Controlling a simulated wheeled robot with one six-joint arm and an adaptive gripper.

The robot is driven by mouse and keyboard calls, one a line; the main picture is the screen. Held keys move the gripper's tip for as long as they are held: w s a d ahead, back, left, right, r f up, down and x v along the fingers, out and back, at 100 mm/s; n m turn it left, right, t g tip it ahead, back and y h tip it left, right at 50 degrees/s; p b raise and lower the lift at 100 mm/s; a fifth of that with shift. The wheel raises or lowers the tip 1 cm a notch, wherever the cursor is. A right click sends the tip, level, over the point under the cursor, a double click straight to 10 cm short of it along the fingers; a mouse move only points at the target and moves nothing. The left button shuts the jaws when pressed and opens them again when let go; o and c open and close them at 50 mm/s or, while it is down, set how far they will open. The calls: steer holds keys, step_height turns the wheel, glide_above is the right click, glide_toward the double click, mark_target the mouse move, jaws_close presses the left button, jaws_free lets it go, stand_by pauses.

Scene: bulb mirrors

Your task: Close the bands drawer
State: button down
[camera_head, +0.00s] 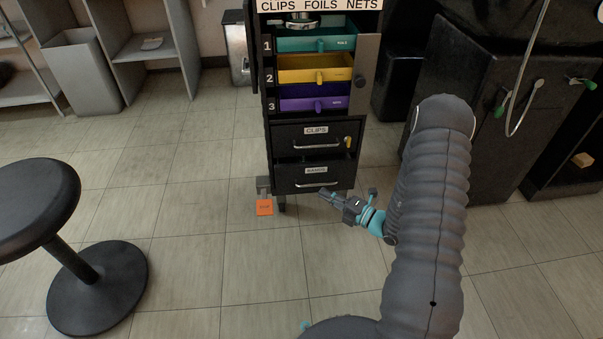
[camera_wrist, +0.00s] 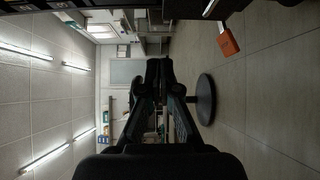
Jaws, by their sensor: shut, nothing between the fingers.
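The bands drawer (camera_head: 290,179) is the bottom drawer of the dark cabinet, with a white label and a pale bar handle. A dark gap shows above its front, and it appears to stand out a little; how far is hard to tell. My gripper (camera_head: 323,193) is shut and empty, low at the drawer's lower right front, near the handle. I cannot tell whether it touches the drawer. In the wrist view my gripper (camera_wrist: 159,66) points across the room, and the drawer front cannot be made out.
The clips drawer (camera_head: 290,137) is just above. Teal, yellow and purple drawers (camera_head: 330,104) fill the upper cabinet. An orange tag (camera_head: 264,208) hangs at the lower left; it also shows in the wrist view (camera_wrist: 228,43). A black stool (camera_head: 95,290) stands left, with clear floor between.

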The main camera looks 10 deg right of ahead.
steer(key=f+m, duration=0.1)
glide_toward(293, 168)
steer(key=shift+t, duration=0.3)
steer(key=x, duration=0.5)
steer(key=shift+s+a+b, duration=0.15)
steer(key=shift+a+b, duration=0.2)
steer(key=shift+a, duration=0.25)
steer(key=shift+w, duration=0.45)
